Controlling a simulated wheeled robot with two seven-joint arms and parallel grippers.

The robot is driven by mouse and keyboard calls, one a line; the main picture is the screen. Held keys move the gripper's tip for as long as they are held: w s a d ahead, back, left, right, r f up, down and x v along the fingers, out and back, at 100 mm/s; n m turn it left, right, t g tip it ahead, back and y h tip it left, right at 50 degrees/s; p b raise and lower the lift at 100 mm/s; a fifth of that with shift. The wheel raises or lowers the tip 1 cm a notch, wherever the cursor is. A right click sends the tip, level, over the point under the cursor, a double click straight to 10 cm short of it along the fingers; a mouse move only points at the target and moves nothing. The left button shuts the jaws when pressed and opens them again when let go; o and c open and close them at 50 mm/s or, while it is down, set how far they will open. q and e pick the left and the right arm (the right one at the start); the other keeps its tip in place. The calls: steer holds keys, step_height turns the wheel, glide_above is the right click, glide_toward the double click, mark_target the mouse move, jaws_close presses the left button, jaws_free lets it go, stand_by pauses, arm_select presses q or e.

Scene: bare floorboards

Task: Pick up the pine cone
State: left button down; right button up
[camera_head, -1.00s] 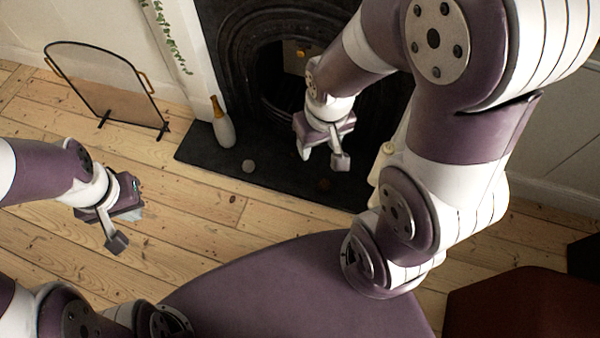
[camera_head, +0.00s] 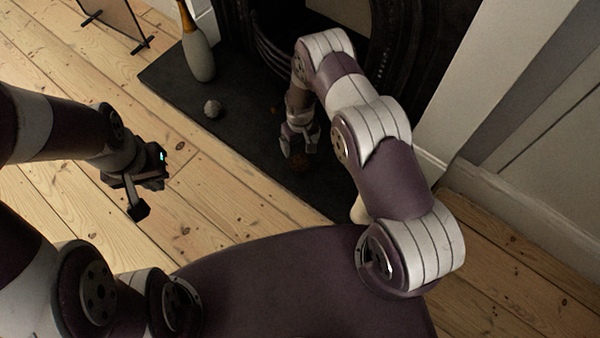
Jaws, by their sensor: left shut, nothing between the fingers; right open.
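The pine cone (camera_head: 300,163) is a small, dark brown lump on the dark hearth, partly hidden by my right gripper. My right gripper (camera_head: 300,151) is open and points down, with its fingers low over the hearth right at the pine cone. I cannot tell whether the fingers touch it or how far they reach around it. My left gripper (camera_head: 138,208) is shut and empty, held above the floorboards at the left, well away from the pine cone.
A fire screen (camera_head: 115,20) is at the upper left. A pale object (camera_head: 360,209) is partly behind my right arm. Floorboards are clear between.

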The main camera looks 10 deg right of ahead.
mark_target(300, 161)
step_height(300, 161, down, 7)
steer(key=b, duration=0.3)
steer(key=shift+r, duration=0.15)
step_height(300, 161, down, 5)
steer(key=b, duration=0.4)
steer(key=shift+s+a+b, duration=0.1)
steer(key=shift+b, duration=0.2)
steer(key=c, duration=1.1)
